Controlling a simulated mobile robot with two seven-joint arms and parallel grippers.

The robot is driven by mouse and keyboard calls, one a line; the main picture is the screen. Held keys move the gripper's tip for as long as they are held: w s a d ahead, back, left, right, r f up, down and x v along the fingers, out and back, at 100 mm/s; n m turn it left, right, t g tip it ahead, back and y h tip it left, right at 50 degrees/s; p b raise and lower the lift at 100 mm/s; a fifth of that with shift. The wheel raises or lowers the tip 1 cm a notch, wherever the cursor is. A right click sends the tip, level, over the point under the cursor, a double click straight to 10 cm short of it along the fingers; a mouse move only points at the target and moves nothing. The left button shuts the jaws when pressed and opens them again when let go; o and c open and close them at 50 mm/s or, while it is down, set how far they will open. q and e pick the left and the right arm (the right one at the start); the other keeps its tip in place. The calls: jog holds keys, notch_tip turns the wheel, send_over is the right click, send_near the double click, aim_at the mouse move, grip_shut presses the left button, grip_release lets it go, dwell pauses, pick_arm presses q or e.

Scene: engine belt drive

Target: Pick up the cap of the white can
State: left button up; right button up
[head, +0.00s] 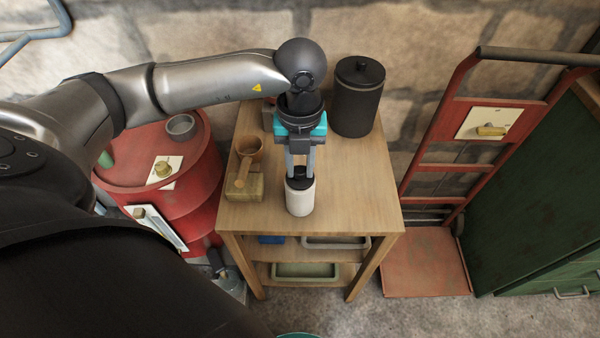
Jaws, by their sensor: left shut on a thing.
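The white can (300,202) stands upright near the front of the wooden table. Its dark cap (300,183) shows at the top of the can, between my fingertips. My left gripper (300,178) points down from above and is shut on the cap. The cap appears to be on or just over the can; I cannot tell whether there is a gap. The gripper fingers hide part of the cap.
On the wooden table (350,190), a black lidded canister (358,97) stands at the back right. A brown cup (249,150) and a wooden block (244,187) are left of the can. A red drum (190,205) stands left, a red hand truck (435,185) right.

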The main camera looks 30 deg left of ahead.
pick_arm(q)
grip_shut()
jog(key=shift+r, duration=0.15)
